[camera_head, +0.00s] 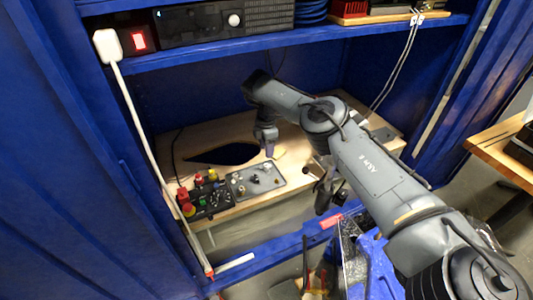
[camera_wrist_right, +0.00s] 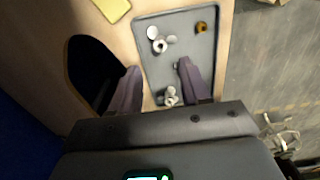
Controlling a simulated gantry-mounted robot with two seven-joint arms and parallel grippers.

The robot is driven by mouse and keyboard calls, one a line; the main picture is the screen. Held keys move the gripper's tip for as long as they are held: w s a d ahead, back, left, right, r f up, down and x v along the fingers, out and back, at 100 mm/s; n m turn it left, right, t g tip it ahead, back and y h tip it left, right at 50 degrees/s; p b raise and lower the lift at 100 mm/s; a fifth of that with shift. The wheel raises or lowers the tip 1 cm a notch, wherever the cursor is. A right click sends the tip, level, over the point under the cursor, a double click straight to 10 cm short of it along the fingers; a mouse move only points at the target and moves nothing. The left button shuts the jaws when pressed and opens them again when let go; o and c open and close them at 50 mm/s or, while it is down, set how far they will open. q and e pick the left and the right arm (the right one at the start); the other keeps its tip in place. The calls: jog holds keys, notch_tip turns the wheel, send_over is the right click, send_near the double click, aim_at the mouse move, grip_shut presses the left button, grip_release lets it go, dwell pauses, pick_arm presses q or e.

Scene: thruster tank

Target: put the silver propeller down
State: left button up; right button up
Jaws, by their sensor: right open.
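My right gripper (camera_head: 267,150) is open above the wooden board, close to the far side of a grey tray (camera_head: 277,184). A silver propeller-like piece (camera_wrist_right: 171,96) shows between the fingers, close to the right one, and appears to lie in the tray without being gripped. Other silver pieces (camera_wrist_right: 158,42) lie farther up in the tray, with a gold one (camera_wrist_right: 201,27) at its upper right. My left gripper is not in view.
A black box with coloured buttons (camera_head: 206,196) sits left of the tray. A dark opening (camera_wrist_right: 95,72) in the board (camera_wrist_right: 60,105) lies left of the fingers. The blue cabinet's upper shelf (camera_head: 330,30) runs above my arm. A white cable (camera_head: 145,140) hangs at left.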

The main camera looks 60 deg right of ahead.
jog(key=shift+r+p, duration=0.45)
jog(key=shift+r, duration=1.6)
